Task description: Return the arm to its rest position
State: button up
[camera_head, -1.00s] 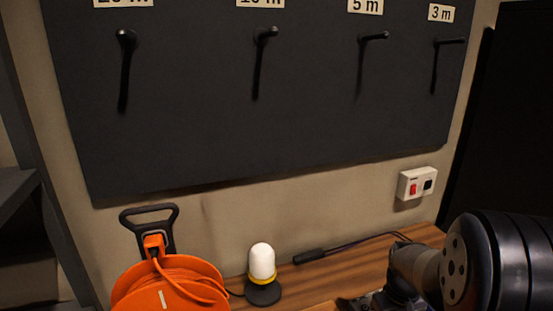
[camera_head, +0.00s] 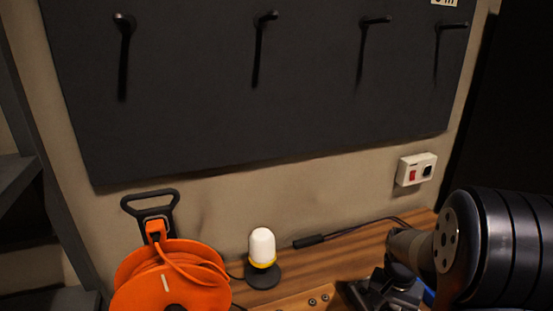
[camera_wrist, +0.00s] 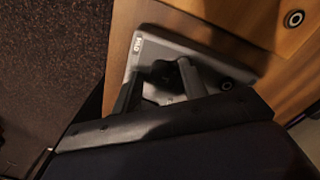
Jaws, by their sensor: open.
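My arm (camera_head: 490,245) reaches in from the lower right of the head view, its thick dark segment nearest the camera. My gripper shows in the wrist view (camera_wrist: 160,82) with its two dark fingers apart and nothing seen between them but a dark round shape. Beyond the fingers a grey flat device (camera_wrist: 205,62) with a small light label lies against a wooden surface. In the head view the far end of the arm is low over the desk, and the gripper's fingers are hard to make out there.
An orange cable reel (camera_head: 170,275) stands at lower left. A white and yellow lamp (camera_head: 262,250) stands beside it on the wooden desk (camera_head: 350,250). A black cable plug (camera_head: 308,241) lies behind.

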jog(key=m, duration=0.4)
jog(key=shift+m, duration=0.4)
jog(key=m+p, duration=0.1)
jog(key=m, duration=0.3)
jog(key=shift+d+m+y, duration=0.1)
jog(key=shift+m+y, duration=0.2)
jog(key=shift+w+r, duration=0.1)
jog(key=shift+r, duration=1)
